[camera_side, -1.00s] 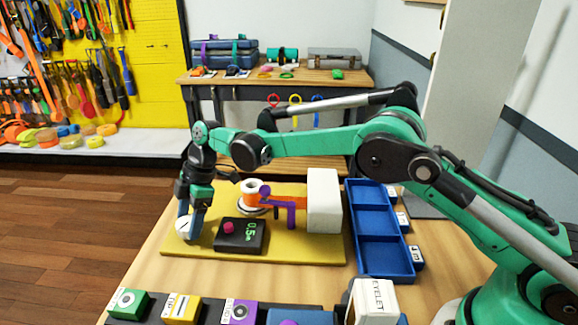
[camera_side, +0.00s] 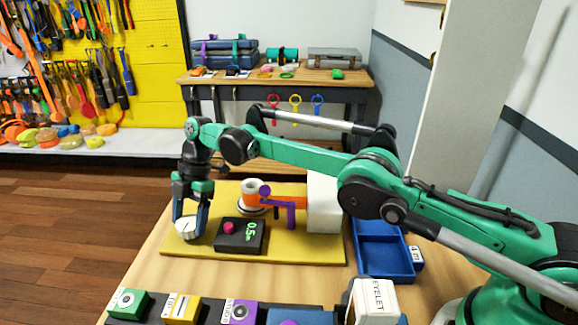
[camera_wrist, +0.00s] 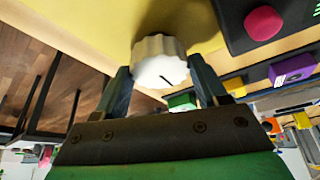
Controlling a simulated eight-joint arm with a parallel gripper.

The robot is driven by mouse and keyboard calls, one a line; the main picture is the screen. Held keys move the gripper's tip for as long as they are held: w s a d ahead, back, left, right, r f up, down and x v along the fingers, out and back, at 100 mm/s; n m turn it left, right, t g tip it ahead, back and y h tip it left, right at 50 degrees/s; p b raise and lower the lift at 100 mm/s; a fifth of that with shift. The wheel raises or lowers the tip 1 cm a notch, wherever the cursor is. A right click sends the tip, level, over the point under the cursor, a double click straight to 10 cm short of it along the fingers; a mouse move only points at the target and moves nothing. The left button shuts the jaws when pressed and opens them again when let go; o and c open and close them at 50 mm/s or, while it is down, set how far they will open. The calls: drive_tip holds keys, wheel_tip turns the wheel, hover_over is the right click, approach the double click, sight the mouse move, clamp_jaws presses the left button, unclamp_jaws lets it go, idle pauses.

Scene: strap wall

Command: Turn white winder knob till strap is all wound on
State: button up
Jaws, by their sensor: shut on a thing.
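The white winder knob (camera_side: 187,229) sits at the front left of the yellow board (camera_side: 215,253). My gripper (camera_side: 188,222) points down over it with a finger on either side, shut on it. In the wrist view the ridged knob (camera_wrist: 158,58) with a short black mark lies between the fingertips (camera_wrist: 163,76). The white reel (camera_side: 251,187) with orange strap (camera_side: 288,202) stands behind. The strap runs right past a purple guide (camera_side: 291,213) to a white block (camera_side: 323,205). The dark counter box (camera_side: 241,235) has a pink button and green digits that look like 0.5.
A blue compartment tray (camera_side: 385,250) stands right of the board, partly hidden by my arm. Several coloured labelled blocks and a white EYELET box (camera_side: 373,303) line the front. A tool bench (camera_side: 280,80) stands behind.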

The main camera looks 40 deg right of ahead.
drive_tip(key=shift+s, duration=0.1)
drive_tip(key=o, duration=1.3)
